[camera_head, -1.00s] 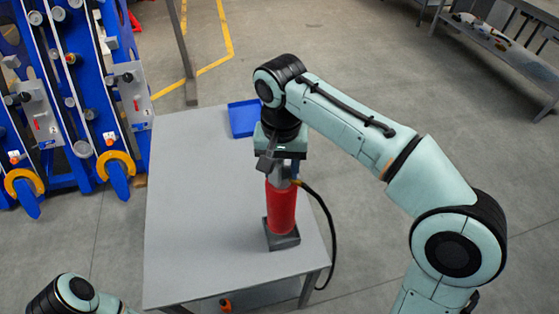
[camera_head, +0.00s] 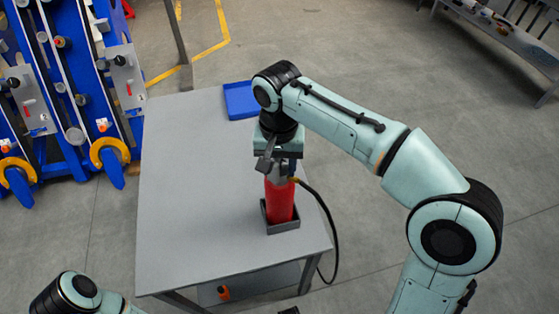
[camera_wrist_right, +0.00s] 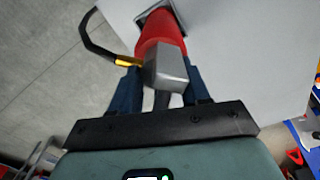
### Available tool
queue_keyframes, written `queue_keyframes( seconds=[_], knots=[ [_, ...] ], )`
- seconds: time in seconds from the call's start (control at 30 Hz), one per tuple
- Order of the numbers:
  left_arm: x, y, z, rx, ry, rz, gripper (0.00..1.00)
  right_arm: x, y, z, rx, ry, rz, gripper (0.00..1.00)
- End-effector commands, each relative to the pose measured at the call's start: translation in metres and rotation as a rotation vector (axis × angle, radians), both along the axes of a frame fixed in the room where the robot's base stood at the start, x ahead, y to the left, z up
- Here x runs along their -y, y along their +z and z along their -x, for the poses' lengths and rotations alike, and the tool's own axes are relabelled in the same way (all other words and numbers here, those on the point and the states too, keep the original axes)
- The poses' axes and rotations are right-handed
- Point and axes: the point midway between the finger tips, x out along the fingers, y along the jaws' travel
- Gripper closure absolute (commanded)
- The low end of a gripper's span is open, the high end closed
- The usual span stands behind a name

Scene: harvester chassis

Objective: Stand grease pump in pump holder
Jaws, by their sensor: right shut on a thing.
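The red grease pump (camera_head: 279,200) stands upright with its lower end inside the dark square pump holder (camera_head: 283,227) near the table's front right. A black hose hangs from its grey head over the table's right edge. My right gripper (camera_head: 281,165) is above the holder, pointing down and shut on the pump's head. In the right wrist view the pump (camera_wrist_right: 160,38) runs away from the fingers into the holder (camera_wrist_right: 183,15); the grey head hides part of the grip. Of my left arm only a link shows at the bottom left; its gripper is not in view.
The grey table (camera_head: 190,190) is mostly clear. A blue tray (camera_head: 241,101) lies at its back right. A blue rack (camera_head: 60,90) with yellow-orange wheels stands at the left. A bench (camera_head: 510,35) stands at the far right. An orange item (camera_head: 223,292) is on the shelf below.

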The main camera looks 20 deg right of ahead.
Motion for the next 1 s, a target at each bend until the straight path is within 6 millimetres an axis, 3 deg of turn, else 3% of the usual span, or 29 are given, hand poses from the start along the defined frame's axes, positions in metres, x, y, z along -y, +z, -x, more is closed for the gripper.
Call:
queue_keyframes(
  seconds=[1.0],
  knots=[
    [0.0000,-0.0050,0.0015,-0.002,0.000,0.000,0.44,-0.0003,-0.0077,-0.0004,0.007,0.000,-0.002,1.00]
  ],
)
